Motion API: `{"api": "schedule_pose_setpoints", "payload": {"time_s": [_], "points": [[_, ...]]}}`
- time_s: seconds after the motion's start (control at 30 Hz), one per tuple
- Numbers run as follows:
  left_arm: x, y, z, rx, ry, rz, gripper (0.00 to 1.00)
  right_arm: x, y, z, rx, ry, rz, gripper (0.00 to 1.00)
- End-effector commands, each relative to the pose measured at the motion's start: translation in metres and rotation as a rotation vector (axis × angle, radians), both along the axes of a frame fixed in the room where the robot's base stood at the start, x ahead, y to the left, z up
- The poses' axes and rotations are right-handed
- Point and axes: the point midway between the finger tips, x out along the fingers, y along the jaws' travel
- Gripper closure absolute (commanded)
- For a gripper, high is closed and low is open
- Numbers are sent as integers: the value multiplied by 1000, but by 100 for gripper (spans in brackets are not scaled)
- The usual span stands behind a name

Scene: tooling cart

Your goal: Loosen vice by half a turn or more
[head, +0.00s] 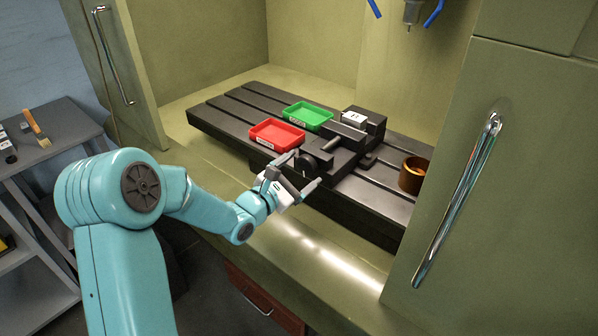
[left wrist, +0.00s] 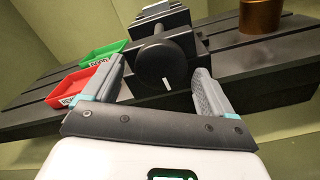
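The dark vice (head: 340,150) stands on the slotted machine table, with a pale metal block (head: 354,118) at its far end. Its round black knob (left wrist: 160,66) faces my left gripper and carries a short white mark near its lower edge. My left gripper (head: 305,174) is open in front of the knob. In the left wrist view the fingers (left wrist: 158,78) stand apart, one on each side of the knob, with gaps showing. I cannot tell how deep the knob lies between them. My right gripper is not in view.
A red tray (head: 277,136) and a green tray (head: 308,115) sit left of the vice on the slotted table (head: 215,115). A brown cylinder (head: 413,175) stands to its right. A cabinet door with a handle (head: 460,200) bounds the right. A grey shelf cart (head: 60,140) stands left.

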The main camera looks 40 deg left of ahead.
Motion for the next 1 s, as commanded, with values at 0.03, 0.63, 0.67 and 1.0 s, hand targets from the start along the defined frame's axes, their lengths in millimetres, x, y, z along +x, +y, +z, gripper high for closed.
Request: {"api": "schedule_pose_setpoints", "payload": {"time_s": [0.03,0.63,0.67,1.0], "points": [[0,0,0,0,0,0,14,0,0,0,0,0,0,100],[-119,11,-1,0,3,6,14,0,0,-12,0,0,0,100],[-126,12,-1,1,1,6,14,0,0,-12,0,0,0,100],[-162,13,0,0,0,1,14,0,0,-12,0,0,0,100]]}}
